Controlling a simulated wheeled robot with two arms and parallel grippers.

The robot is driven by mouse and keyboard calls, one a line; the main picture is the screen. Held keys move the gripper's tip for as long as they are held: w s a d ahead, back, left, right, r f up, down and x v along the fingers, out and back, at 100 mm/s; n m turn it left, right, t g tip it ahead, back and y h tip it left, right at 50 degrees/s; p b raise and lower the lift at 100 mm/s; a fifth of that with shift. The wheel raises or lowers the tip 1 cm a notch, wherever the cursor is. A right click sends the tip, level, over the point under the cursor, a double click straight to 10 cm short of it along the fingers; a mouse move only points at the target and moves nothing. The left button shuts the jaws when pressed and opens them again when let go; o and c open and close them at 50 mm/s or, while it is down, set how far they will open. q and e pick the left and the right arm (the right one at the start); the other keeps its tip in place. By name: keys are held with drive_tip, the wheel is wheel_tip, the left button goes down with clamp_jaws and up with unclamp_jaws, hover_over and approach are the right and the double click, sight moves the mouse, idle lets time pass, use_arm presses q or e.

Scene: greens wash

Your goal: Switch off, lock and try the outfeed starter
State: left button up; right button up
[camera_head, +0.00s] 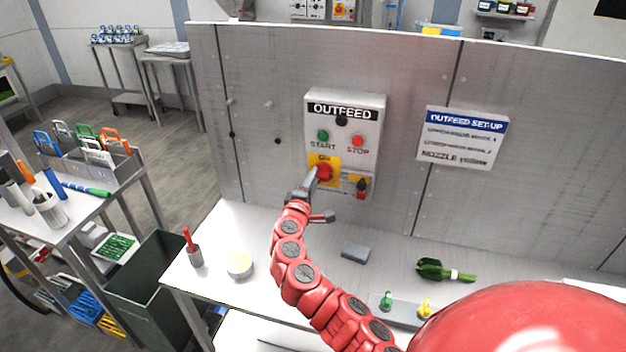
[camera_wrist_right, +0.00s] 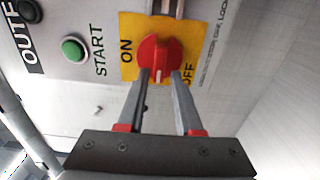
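The OUTFEED starter box (camera_head: 372,118) is on the grey wall panel. It has a black knob at the top, a green START button (camera_head: 323,135) and a red STOP button (camera_head: 358,140). Below is a red rotary switch (camera_wrist_right: 160,48) on a yellow ON/OFF plate (camera_wrist_right: 128,30). A white mark on the handle shows between the fingers; the exact switch position is unclear. A small black, yellow and red fitting (camera_head: 361,186) is right of the switch. My left gripper is out of view.
A set-up sign (camera_head: 462,138) hangs right of the starter. A cart stands left.

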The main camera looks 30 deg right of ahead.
drive_tip(key=shift+o, duration=0.6)
drive_tip(key=shift+r, duration=0.1)
drive_tip(key=b+v, duration=0.5)
drive_tip(key=v, duration=1.2)
drive_tip(key=shift+a+b, duration=0.2)
drive_tip(key=shift+b, duration=0.15)
drive_tip(key=shift+s, duration=0.1)
